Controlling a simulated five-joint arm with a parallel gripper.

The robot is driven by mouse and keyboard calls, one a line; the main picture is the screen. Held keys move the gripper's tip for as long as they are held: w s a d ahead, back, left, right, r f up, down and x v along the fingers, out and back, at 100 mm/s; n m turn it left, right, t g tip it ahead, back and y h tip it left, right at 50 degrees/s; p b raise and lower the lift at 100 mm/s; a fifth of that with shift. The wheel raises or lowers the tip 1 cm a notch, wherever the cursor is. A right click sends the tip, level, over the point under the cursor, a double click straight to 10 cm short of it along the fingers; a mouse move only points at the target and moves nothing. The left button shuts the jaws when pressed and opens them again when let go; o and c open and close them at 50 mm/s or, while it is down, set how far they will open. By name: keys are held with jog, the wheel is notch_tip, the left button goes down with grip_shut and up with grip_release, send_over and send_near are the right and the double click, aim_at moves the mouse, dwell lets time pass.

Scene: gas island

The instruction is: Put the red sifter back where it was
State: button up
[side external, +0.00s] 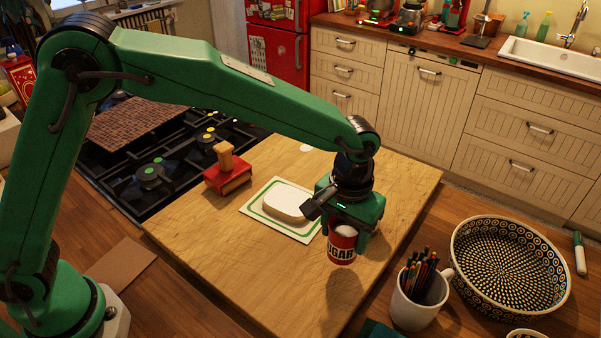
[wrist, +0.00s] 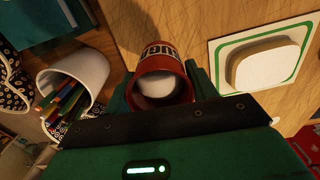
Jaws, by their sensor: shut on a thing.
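The red sifter (side external: 342,247) is a small red can with a white band lettered SUGAR. My gripper (side external: 346,232) is shut around its sides and holds it roughly upright above the wooden worktop (side external: 290,290), near its right edge. A dark shadow lies on the wood below it. In the wrist view my gripper (wrist: 161,90) has a green finger on each side of the sifter (wrist: 158,65), whose open top shows white inside. The sifter's lower end is partly hidden in the wrist view.
A green-bordered white card (side external: 252,208) with a pale rounded block (side external: 287,203) lies left of the sifter. A red block with a wooden handle (side external: 228,175) stands farther left, near the hob (side external: 150,175). A pencil mug (side external: 418,303) and patterned bowl (side external: 510,265) are right. The front worktop is clear.

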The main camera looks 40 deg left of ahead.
aim_at(343, 246)
jog(key=shift+w+f, duration=0.1)
jog(key=shift+f, duration=1.95)
jog(key=shift+f, duration=0.15)
jog(key=o, duration=0.9)
notch_tip(343, 246, up, 12)
jog(key=shift+r, duration=0.2)
jog(key=shift+a, duration=0.1)
